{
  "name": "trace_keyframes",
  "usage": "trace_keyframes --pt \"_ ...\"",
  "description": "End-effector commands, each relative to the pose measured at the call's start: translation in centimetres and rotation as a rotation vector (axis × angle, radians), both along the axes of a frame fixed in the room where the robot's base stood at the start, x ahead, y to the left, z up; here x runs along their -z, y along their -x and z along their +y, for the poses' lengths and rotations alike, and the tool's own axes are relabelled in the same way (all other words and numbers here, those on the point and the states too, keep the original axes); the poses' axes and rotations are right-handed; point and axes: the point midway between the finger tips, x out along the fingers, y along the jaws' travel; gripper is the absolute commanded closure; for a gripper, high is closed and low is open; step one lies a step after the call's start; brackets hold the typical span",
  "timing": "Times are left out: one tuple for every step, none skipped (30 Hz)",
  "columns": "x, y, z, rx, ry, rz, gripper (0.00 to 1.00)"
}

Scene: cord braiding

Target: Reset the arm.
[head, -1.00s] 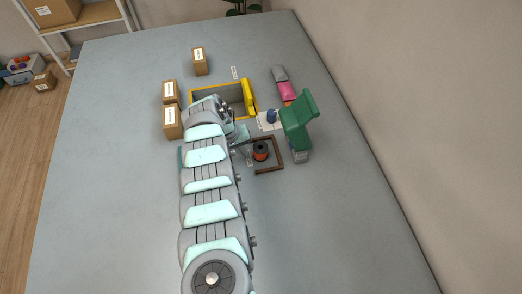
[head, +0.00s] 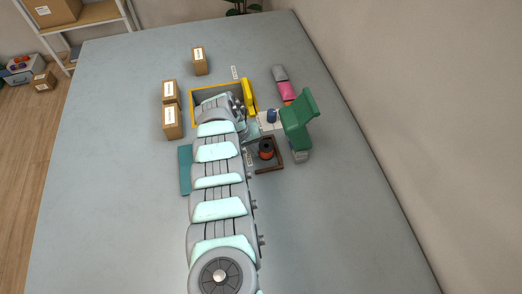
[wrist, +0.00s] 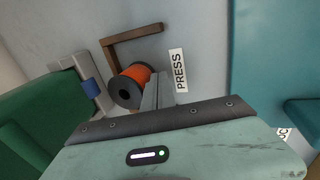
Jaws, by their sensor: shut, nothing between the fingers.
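My gripper (wrist: 155,98) is shut and empty in the wrist view, its fingertips close beside a spool of orange cord (wrist: 140,76) with a black end. I cannot tell whether they touch it. In the head view the spool (head: 266,150) stands inside a brown corner frame (head: 270,170), just right of my arm. My gripper's fingers are mostly hidden there by the wrist. The brown frame (wrist: 134,34) also shows beyond the spool in the wrist view.
A green machine (head: 296,124) stands right of the spool, with a blue part (head: 272,116) beside it. A yellow-rimmed bin (head: 205,88) lies beyond the wrist. Several cardboard boxes (head: 172,122) stand at left, near a teal mat (head: 185,172). The right table side is clear.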

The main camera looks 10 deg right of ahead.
Motion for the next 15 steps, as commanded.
trace_keyframes --pt "0.0 0.0 -0.3 0.001 0.0 0.001 1.0" --pt "0.0 0.0 -0.4 0.001 0.0 0.0 1.0" --pt "0.0 0.0 -0.6 0.001 0.0 0.0 1.0" --pt "0.0 0.0 -0.7 0.001 0.0 0.001 1.0" --pt "0.0 -0.1 -0.8 0.002 0.0 0.0 1.0" --pt "0.1 -0.1 -0.9 0.002 0.0 0.0 1.0" --pt "0.1 -0.1 -1.1 0.002 0.0 0.0 1.0" --pt "0.1 -0.1 -1.2 0.002 0.0 -0.001 1.0" --pt "0.1 -0.1 -1.3 0.002 0.0 0.0 1.0" --pt "0.1 -0.1 -1.5 0.002 0.0 0.0 1.0" --pt "0.0 -0.2 -1.5 0.002 0.001 0.0 1.0" --pt "0.0 -0.1 -1.5 0.001 0.001 0.001 1.0" --pt "0.0 -0.1 -1.5 0.002 0.001 0.0 1.0" --pt "0.0 -0.2 -1.5 0.002 0.001 0.0 1.0" --pt "0.0 -0.1 -1.6 0.002 0.001 0.0 1.0"
